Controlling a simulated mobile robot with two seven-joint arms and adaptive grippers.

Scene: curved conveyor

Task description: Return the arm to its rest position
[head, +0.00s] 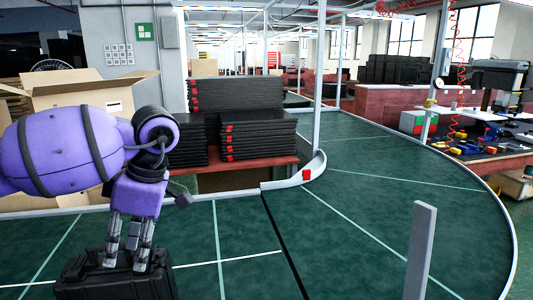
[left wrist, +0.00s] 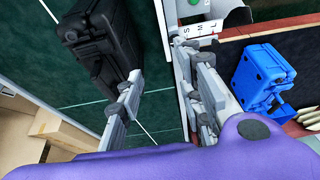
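My left gripper (head: 127,258) comes in from the left in the head view and points down, in front of or over a black case (head: 115,283) at the bottom edge. In the left wrist view the two fingers (left wrist: 165,100) stand apart, with only green belt between them. The black case (left wrist: 105,40) lies there at the upper left, beside the left finger and not between the fingers. Whether the finger touches it I cannot tell. My right gripper is in neither view.
A green curved conveyor (head: 350,190) fills the front and right, mostly bare, with a grey upright bar (head: 420,250) standing on it. Black cases are stacked on a red table (head: 230,172). An open cardboard box (head: 85,92) stands behind my arm. A blue case (left wrist: 262,78) lies at right.

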